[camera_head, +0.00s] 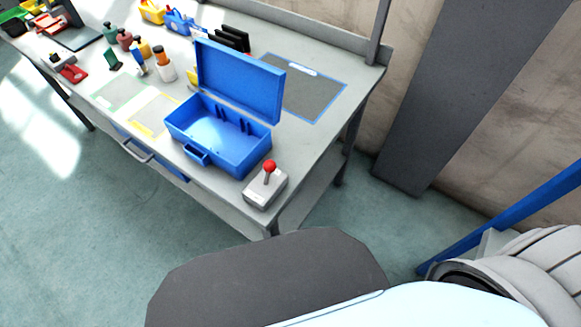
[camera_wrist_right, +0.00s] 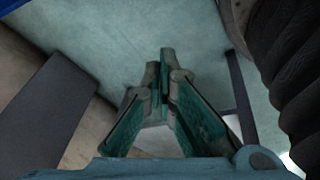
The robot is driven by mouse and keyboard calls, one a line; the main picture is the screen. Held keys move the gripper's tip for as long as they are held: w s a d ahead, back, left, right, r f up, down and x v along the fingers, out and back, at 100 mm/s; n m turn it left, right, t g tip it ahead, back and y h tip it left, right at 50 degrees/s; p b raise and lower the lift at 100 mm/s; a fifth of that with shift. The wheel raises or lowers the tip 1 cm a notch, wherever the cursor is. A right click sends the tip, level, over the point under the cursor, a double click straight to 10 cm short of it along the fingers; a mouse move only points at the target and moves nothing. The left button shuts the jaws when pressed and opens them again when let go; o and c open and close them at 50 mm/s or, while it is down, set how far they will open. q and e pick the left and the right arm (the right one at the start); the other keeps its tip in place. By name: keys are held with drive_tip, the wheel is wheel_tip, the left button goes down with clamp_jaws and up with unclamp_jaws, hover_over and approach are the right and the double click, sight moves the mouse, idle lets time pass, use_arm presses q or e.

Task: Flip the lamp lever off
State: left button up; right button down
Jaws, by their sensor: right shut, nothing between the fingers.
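The lever is a short stick with a red ball knob (camera_head: 269,166) on a light grey box (camera_head: 263,188). It stands at the front right corner of the workbench in the head view, beside an open blue case. No lamp that I can make out shows. My right gripper (camera_wrist_right: 164,65) is shut and empty in the right wrist view, above the teal floor and away from the lever. Neither gripper shows in the head view.
The open blue case (camera_head: 217,147) stands just left of the lever box, its lid raised. Bottles, bins and tools fill the far left of the workbench (camera_head: 305,150). A dark mat (camera_head: 308,93) lies behind the case. A blue bar (camera_head: 520,215) is at the right.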

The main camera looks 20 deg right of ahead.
drive_tip(key=w+d+r+n+t+y+b, duration=0.1)
drive_tip(key=w+d+r+n+t, duration=0.15)
drive_tip(key=w+r, duration=0.45)
drive_tip(key=w+d+r+n+t+y+b, duration=0.1)
drive_tip(key=w+r+n+t, duration=0.2)
drive_tip(key=w, duration=0.8)
drive_tip(key=w+d+r+n+t, duration=0.2)
drive_tip(key=w+r+t, duration=0.35)
drive_tip(key=w, duration=0.35)
drive_tip(key=w+a+r+n+t+y+b, duration=0.1)
drive_tip(key=w+a+r+n+y, duration=0.15)
drive_tip(key=r+n+y, duration=0.4)
drive_tip(key=w+a+r+n+y+b, duration=0.1)
drive_tip(key=w+a+r+n+y, duration=0.15)
drive_tip(key=r, duration=0.65)
use_arm(q)
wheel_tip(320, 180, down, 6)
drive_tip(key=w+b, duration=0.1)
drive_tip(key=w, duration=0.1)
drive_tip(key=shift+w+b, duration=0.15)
drive_tip(key=shift+b, duration=0.15)
use_arm(e)
drive_tip(key=s+a+r+n+g+y, duration=0.6)
drive_tip(key=s+r+n+g+y, duration=0.2)
drive_tip(key=n, duration=0.6)
drive_tip(key=r+g, duration=0.1)
drive_tip(key=g, duration=0.1)
drive_tip(key=shift+a+g, duration=0.15)
drive_tip(key=shift+g, duration=0.25)
